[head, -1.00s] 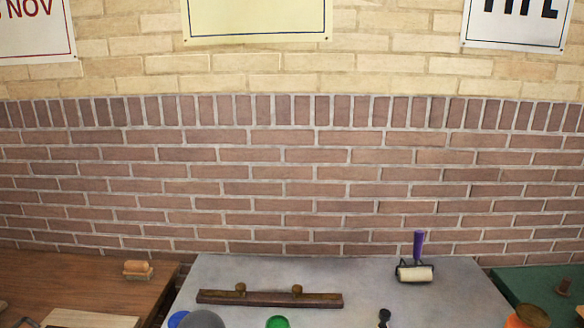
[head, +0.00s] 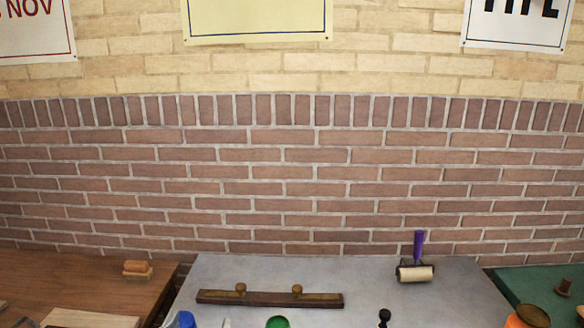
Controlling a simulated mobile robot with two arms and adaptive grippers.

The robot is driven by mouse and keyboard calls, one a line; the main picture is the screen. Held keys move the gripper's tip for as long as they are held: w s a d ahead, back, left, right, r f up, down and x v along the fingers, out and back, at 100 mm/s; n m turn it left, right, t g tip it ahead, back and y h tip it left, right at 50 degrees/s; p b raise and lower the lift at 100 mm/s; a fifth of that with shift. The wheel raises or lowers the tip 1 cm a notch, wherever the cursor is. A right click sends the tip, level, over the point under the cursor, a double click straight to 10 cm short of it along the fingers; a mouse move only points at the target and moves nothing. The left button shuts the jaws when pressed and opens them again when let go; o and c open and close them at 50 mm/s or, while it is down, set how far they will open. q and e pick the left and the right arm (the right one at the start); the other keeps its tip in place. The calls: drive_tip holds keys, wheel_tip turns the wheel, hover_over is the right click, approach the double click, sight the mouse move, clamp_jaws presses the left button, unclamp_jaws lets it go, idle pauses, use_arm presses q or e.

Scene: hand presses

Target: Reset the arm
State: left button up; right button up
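Neither of my grippers can be made out in the head view, so I cannot see whether they are open or shut. No hand press shows in the picture. A grey table (head: 370,280) stands in the middle against the brick wall. On it lies a long dark wooden bar with two brass-coloured knobs (head: 270,298). A roller with a purple handle (head: 418,258) stands at the table's back right.
Along the bottom edge are a blue thing (head: 182,320), a green round thing (head: 277,322) and a black knob (head: 384,317), all cut off. A wooden table (head: 70,275) with a small wooden block (head: 137,268) is left. A green table (head: 530,280) with an orange object (head: 532,316) is right.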

use_arm(q)
drive_tip(key=s+a+f+n+g+y, duration=0.1)
drive_tip(key=s+a+f+g, duration=0.1)
drive_tip(key=s+f+g, duration=0.4)
drive_tip(key=s+a+f+g, duration=0.1)
drive_tip(key=s+a+f, duration=0.15)
drive_tip(key=f, duration=0.55)
drive_tip(key=s+d+f+m+g, duration=0.1)
drive_tip(key=s+f+g, duration=0.65)
drive_tip(key=s, duration=0.75)
wheel_tip(320, 180, down, 28)
drive_tip(key=s, duration=0.2)
drive_tip(key=s+a+f+g, duration=0.2)
drive_tip(key=s+a+f, duration=0.1)
drive_tip(key=s+f, duration=1.1)
drive_tip(key=shift+s+h, duration=0.3)
drive_tip(key=shift+s, duration=0.75)
